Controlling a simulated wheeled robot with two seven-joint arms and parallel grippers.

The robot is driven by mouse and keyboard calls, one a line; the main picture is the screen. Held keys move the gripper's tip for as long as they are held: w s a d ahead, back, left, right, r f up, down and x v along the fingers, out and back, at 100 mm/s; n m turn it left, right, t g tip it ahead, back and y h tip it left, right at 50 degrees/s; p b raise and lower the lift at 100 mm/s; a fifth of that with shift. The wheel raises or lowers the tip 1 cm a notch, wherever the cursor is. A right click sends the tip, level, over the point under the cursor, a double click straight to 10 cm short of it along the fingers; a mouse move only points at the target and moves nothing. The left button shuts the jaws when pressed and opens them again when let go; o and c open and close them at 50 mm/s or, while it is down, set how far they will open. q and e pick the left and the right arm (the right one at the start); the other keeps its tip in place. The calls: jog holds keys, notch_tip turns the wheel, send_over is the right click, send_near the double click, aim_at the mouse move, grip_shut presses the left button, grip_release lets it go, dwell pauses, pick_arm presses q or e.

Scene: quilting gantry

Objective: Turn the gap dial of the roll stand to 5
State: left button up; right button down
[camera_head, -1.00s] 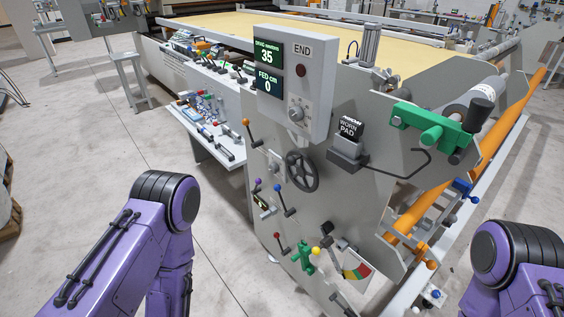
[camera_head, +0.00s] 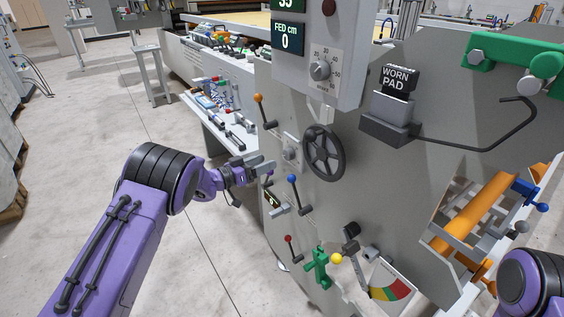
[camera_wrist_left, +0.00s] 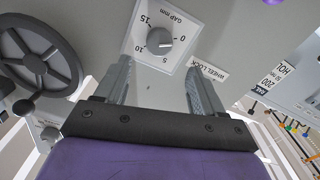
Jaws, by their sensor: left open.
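The gap dial (camera_wrist_left: 159,40) is a grey round knob on a white plate, upside down in the left wrist view, marked "GAP mm" with 0, 5, 10 and 15. Its pale mark appears to point toward the 0 side; I cannot read it exactly. In the head view the gap dial (camera_head: 290,153) sits on the grey end panel of the roll stand (camera_head: 400,190), left of the handwheel. My left gripper (camera_head: 268,165) is beside it, fingers toward the panel. In the left wrist view the left gripper (camera_wrist_left: 158,66) is open and empty, its fingers apart below the dial. My right gripper is not in view.
The black handwheel (camera_head: 324,153) is close by. An orange-knobbed lever (camera_head: 264,112), a blue-knobbed lever (camera_head: 296,195) and a red-knobbed lever (camera_head: 291,246) stick out around the dial. A "WORN PAD" block (camera_head: 397,80) is at upper right.

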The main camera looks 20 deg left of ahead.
aim_at(285, 154)
pick_arm(q)
jog(key=x, duration=0.7)
jog(key=shift+w+d, duration=0.25)
jog(key=shift+d, duration=0.05)
jog(key=c, duration=1.1)
